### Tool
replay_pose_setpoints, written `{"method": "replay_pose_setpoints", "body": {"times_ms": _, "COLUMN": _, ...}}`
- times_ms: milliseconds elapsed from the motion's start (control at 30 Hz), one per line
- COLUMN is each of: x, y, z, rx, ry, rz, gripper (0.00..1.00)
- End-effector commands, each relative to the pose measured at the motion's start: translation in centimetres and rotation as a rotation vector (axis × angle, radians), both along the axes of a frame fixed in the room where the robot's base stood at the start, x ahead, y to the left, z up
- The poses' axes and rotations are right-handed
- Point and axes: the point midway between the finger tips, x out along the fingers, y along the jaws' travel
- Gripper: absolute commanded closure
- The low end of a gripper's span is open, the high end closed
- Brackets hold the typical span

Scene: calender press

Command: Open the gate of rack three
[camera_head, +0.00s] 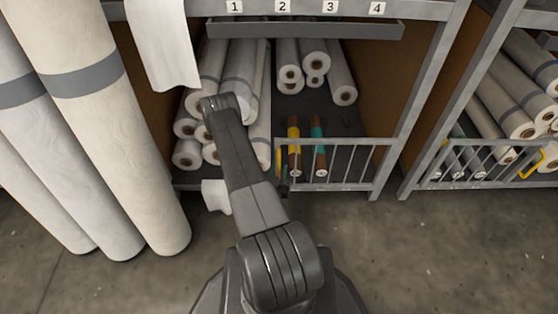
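The gate looks closed. A plate numbered 3 (330,7) sits among plates 1 to 4 on the beam above this bay. I cannot tell which part of the rack that number marks. My arm rises in front of the bay and bends at the top. A small dark part beside it, low at the gate's left end, may belong to my gripper; its fingers cannot be made out.
Tall wrapped rolls (110,120) lean at the left. A white sheet (163,40) hangs at the upper left. Another gated bay (480,158) is at right. The front floor is clear.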

Motion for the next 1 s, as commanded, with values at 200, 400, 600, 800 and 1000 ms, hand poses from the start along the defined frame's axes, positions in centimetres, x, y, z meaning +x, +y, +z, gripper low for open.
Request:
{"method": "replay_pose_setpoints", "body": {"times_ms": 200, "x": -0.25, "y": -0.05, "z": 0.01, "rx": 0.0, "ry": -0.001, "rz": 0.0, "gripper": 0.7}}
{"method": "replay_pose_setpoints", "body": {"times_ms": 400, "x": -0.24, "y": -0.06, "z": 0.0, "rx": 0.0, "ry": 0.0, "rz": 0.0, "gripper": 0.76}}
{"method": "replay_pose_setpoints", "body": {"times_ms": 600, "x": -0.23, "y": -0.06, "z": 0.0, "rx": 0.0, "ry": 0.0, "rz": 0.0, "gripper": 1.0}}
{"method": "replay_pose_setpoints", "body": {"times_ms": 800, "x": -0.17, "y": -0.13, "z": -0.02, "rx": 0.0, "ry": 0.0, "rz": -0.002, "gripper": 1.0}}
{"method": "replay_pose_setpoints", "body": {"times_ms": 1000, "x": 0.49, "y": -0.85, "z": -0.12, "rx": 0.0, "ry": 0.001, "rz": -0.022, "gripper": 1.0}}
